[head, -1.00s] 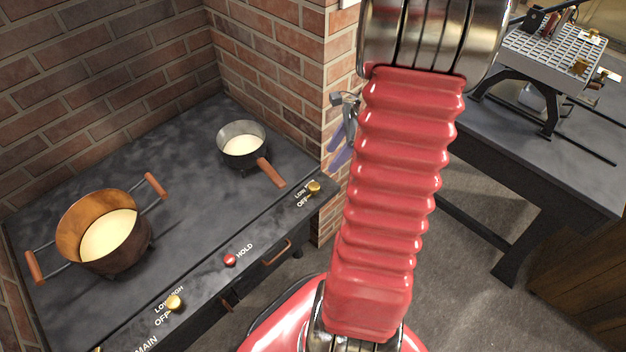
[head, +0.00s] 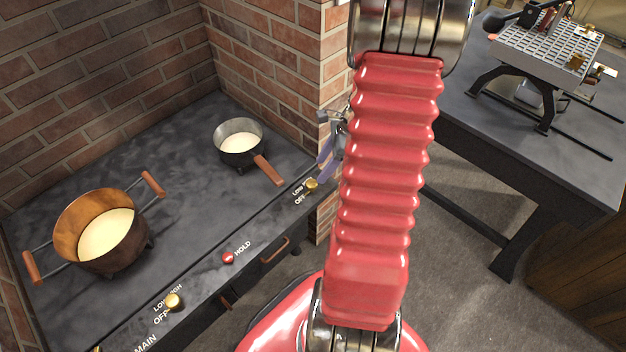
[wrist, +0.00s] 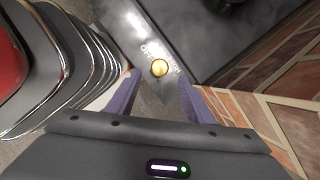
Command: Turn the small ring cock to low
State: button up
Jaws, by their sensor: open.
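The small ring cock is a brass knob (head: 312,185) at the right end of the stove's front panel, with LOW and OFF lettering beside it. In the wrist view the knob (wrist: 159,68) shows between and beyond my two purple fingers, apart from them. My gripper (wrist: 157,82) is open and empty. In the head view the gripper (head: 325,155) is partly hidden behind my red arm and appears just above the knob. The knob's exact pointing is too small to tell.
A small saucepan (head: 239,143) with a wooden handle (head: 269,170) sits near the knob. A copper pot (head: 98,232), a red HOLD button (head: 228,258) and another brass knob (head: 174,302) are further left. A brick wall (head: 285,65) rises close behind. A workbench (head: 550,160) stands right.

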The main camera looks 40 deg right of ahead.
aim_at(312, 183)
jog(key=x, duration=0.7)
jog(key=shift+f, duration=0.2)
jog(key=c, duration=0.9)
jog(key=shift+a, duration=0.25)
jog(key=shift+c, duration=0.6)
jog(key=shift+d, duration=0.15)
jog(key=shift+m, duration=0.4)
jog(key=m+h, duration=0.1)
jog(key=m, duration=0.1)
jog(key=m+t, duration=0.1)
jog(key=m, duration=0.1)
jog(key=shift+s+h, duration=0.1)
jog(key=shift+h, duration=0.3)
jog(key=shift+a+m+h, duration=0.1)
jog(key=shift+m+h, duration=0.35)
jog(key=shift+m, duration=0.8)
jog(key=shift+a+m+h, duration=0.15)
jog(key=shift+m+h, duration=0.3)
jog(key=shift+m, duration=0.8)
